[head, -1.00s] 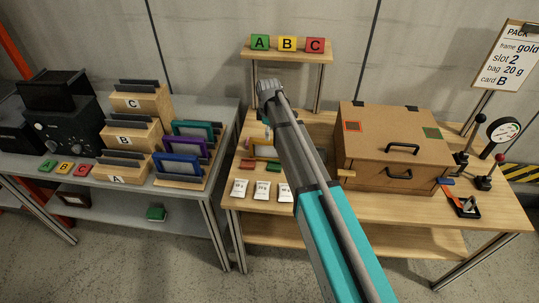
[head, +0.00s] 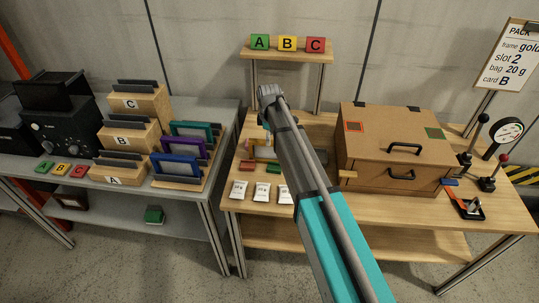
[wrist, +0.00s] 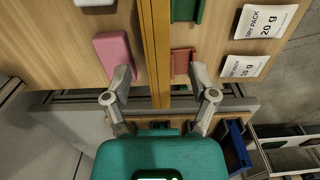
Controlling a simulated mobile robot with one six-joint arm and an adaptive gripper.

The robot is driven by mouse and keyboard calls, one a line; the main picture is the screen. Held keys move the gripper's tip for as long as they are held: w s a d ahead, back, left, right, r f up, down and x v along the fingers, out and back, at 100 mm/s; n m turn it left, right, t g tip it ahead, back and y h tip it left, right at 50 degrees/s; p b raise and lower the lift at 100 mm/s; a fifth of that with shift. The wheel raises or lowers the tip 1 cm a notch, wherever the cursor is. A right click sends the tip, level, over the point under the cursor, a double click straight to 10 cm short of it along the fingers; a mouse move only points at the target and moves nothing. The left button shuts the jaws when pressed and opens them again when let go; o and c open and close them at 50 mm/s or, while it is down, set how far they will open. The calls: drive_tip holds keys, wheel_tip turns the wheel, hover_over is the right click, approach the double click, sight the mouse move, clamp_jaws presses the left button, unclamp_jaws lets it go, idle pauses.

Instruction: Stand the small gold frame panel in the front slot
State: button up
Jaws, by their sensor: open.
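The gold frame panel (head: 264,152) stands on the right-hand wooden table in the head view, partly hidden behind my arm. In the wrist view its gold edge (wrist: 156,50) runs down the picture as a narrow strip between my fingers. My gripper (wrist: 161,82) is open, with one finger on each side of the strip and a visible gap on both sides. I cannot tell which slot is the front slot; part of the table behind my arm is hidden.
White packs (head: 262,192) and small coloured blocks lie near the panel. A brown box (head: 398,150) stands to the right. A rack with teal, purple and blue frames (head: 176,168) stands on the left grey table. A sign (head: 508,58) reads gold, slot 2.

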sight(269, 152)
drive_tip(key=shift+w+f+b, duration=0.1)
drive_tip(key=shift+f+b, duration=1.3)
drive_tip(key=shift+f, duration=0.35)
clamp_jaws()
